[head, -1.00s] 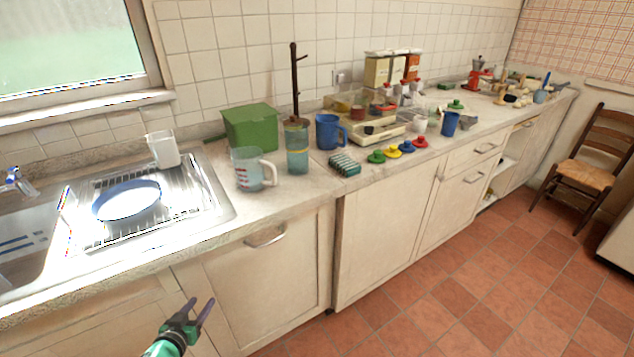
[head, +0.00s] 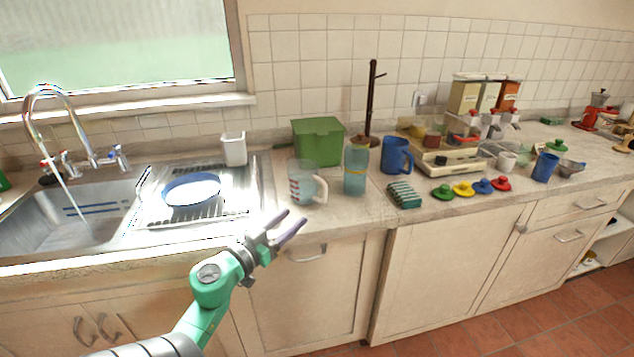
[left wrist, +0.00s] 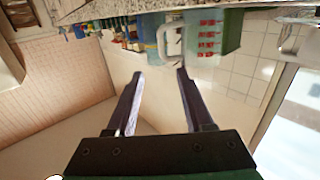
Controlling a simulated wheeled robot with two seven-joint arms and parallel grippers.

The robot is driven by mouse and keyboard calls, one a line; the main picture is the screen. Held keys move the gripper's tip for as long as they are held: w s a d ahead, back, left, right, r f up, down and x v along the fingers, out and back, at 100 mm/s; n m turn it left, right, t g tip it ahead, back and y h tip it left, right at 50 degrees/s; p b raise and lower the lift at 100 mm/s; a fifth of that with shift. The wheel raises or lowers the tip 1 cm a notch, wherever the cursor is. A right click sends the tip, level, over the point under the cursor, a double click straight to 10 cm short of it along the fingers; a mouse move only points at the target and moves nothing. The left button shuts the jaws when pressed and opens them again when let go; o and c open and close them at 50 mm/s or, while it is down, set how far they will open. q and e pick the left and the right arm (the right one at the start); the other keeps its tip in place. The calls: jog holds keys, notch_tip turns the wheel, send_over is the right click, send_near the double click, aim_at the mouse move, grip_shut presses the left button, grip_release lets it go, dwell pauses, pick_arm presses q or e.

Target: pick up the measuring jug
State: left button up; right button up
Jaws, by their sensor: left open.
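The measuring jug (head: 301,183) is clear with red markings and a pale handle on its right side. It stands upright on the counter near the front edge, right of the drainer. My left gripper (head: 285,224) is open and empty, in front of the counter and below and left of the jug, apart from it. In the left wrist view, which is upside down, the jug (left wrist: 205,36) shows beyond the open fingers of the gripper (left wrist: 160,74), its handle near the right fingertip. My right gripper is not in view.
A tall teal container (head: 356,170) stands close on the jug's right, with a green lidded box (head: 318,141) behind. A blue jug (head: 396,156) and a striped item (head: 404,195) are further right. A blue-rimmed plate (head: 191,189) lies on the drainer; the tap (head: 60,110) is running.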

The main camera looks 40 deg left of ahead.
aim_at(324, 191)
pick_arm(q)
jog(key=w, duration=0.5)
jog(key=w+a, duration=0.1)
jog(key=w, duration=0.1)
jog(key=shift+w+a+r, duration=0.1)
jog(key=shift+w+r, duration=0.1)
jog(key=shift+w, duration=0.15)
jog(key=w, duration=0.5)
jog(key=shift+w+a+f+b, duration=0.1)
jog(key=shift+a+f+b, duration=0.1)
jog(key=shift+a+b, duration=0.1)
grip_shut()
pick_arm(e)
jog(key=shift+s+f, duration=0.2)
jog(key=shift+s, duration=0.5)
